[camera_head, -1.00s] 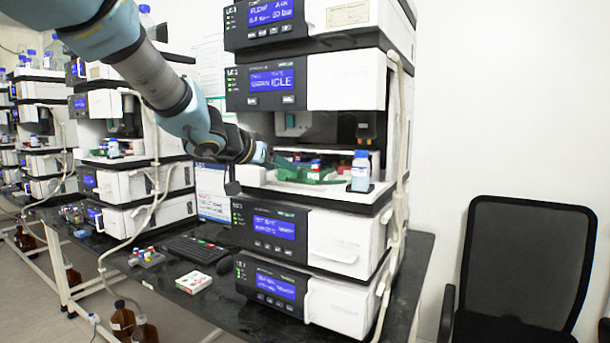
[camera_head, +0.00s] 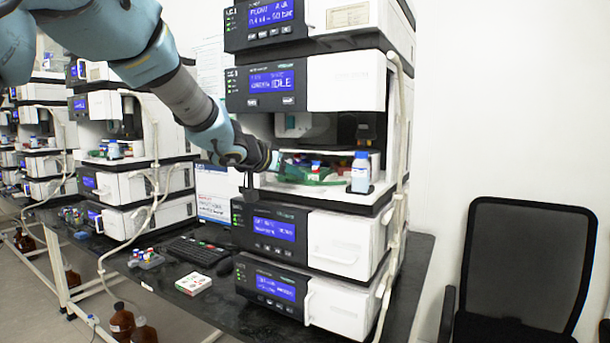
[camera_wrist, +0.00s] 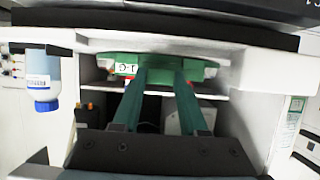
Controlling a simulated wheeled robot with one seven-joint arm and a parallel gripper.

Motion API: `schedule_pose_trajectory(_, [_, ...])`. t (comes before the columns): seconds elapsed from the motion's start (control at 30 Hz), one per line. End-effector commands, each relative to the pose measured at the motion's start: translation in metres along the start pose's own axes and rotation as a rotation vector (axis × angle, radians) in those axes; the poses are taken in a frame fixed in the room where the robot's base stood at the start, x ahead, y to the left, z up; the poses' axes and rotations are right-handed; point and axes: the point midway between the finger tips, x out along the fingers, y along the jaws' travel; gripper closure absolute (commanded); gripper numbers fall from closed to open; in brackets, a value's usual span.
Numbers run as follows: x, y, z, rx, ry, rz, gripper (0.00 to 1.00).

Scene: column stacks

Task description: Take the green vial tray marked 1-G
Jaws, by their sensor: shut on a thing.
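The green vial tray (camera_wrist: 152,62) with a white label reading 1-G shows across the wrist view, where the scene appears upside down. My gripper (camera_wrist: 160,74) has both fingers on the tray's near edge and is shut on it. In the head view the tray (camera_head: 300,172) is in the open bay of the instrument stack, with red- and blue-topped vials around it. There my gripper (camera_head: 277,162) reaches in from the left, and its fingertips are hard to make out. Part of the tray is hidden by the fingers and the bay.
A blue-capped bottle (camera_head: 361,172) stands on the bay's front ledge, right of the tray; it also shows in the wrist view (camera_wrist: 42,78). Bay walls and the unit above limit the room. A small vial rack (camera_head: 146,258), keyboard (camera_head: 199,249) and chair (camera_head: 525,265) are outside.

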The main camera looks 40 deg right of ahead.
Motion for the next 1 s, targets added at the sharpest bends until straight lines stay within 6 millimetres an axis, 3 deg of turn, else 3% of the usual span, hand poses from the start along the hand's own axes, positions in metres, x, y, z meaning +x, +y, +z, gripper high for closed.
schedule_pose_trajectory(0.03, [0.0, 0.0, 0.0, 0.0, 0.0, 0.0, 0.75])
schedule_pose_trajectory(0.27, [0.0, 0.0, 0.0, 0.0, 0.0, 0.0, 1.0])
schedule_pose_trajectory(0.63, [-0.001, 0.0, -0.003, 0.0, 0.001, 0.0, 1.0])
schedule_pose_trajectory(0.77, [-0.007, 0.0, -0.018, 0.001, 0.003, 0.0, 1.0])
schedule_pose_trajectory(1.0, [-0.026, -0.001, -0.064, 0.001, 0.002, -0.001, 1.0])
